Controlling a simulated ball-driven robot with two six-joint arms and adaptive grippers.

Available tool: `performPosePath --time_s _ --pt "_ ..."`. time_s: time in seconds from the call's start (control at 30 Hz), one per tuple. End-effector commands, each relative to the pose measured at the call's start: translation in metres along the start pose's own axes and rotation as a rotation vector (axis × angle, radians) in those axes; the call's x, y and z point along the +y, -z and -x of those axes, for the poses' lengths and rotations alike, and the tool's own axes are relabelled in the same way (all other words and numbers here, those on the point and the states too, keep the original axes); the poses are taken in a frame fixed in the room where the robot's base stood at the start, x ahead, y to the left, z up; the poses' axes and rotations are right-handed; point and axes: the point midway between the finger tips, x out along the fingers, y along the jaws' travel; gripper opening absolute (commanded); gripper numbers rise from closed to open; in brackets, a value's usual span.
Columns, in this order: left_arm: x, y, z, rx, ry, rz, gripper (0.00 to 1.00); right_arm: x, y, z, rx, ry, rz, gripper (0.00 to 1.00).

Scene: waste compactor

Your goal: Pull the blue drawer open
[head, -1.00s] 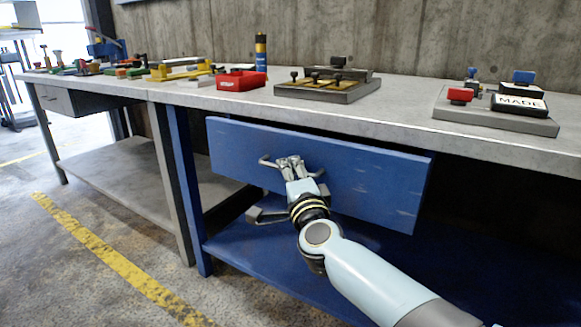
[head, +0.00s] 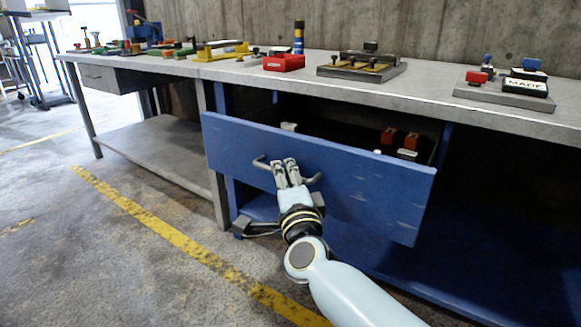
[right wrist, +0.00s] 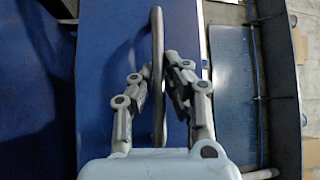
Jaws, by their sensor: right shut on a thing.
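The blue drawer (head: 345,190) under the workbench stands partly open, and its inside shows above the front panel. Its grey bar handle (head: 262,162) sits on the front panel. My right gripper (head: 286,168) is shut on the middle of the handle. In the right wrist view, the handle (right wrist: 158,60) runs between the two fingers of the gripper (right wrist: 163,80), with the blue drawer front (right wrist: 107,70) on the left. My left gripper is not in view.
Inside the drawer are orange-red blocks (head: 389,136) and a small pale thing (head: 289,127). The floor in front, with a yellow stripe (head: 160,220), is clear.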

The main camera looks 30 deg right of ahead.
Motion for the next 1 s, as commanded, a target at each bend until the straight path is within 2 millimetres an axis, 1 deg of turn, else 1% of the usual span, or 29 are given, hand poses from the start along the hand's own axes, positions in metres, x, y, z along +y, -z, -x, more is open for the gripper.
performPosePath --time_s 0.03,0.23,0.53,0.57,0.73,0.77,0.93,1.0 --pt "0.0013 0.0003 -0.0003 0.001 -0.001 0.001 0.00 0.0060 -0.0022 0.0052 -0.002 -0.013 0.003 0.00" --pt "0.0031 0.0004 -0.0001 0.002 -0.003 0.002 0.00 0.0054 -0.0055 0.0090 -0.002 -0.013 0.003 0.00" --pt "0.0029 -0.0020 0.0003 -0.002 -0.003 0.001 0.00 0.0058 -0.0058 0.0094 -0.002 -0.013 0.004 0.00" --pt "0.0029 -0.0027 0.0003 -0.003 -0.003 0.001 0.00 0.0058 -0.0057 0.0094 -0.002 -0.013 0.004 0.10" --pt "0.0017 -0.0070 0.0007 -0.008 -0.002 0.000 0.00 0.0042 -0.0057 0.0085 -0.002 -0.010 0.003 0.32" --pt "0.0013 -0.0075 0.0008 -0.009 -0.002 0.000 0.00 0.0037 -0.0057 0.0083 -0.002 -0.009 0.003 0.34" --pt "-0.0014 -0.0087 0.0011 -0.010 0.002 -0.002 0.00 0.0016 -0.0056 0.0072 -0.001 -0.006 0.001 0.34" --pt "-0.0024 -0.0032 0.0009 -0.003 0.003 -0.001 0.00 0.0012 -0.0056 0.0077 0.000 -0.005 0.001 0.34"
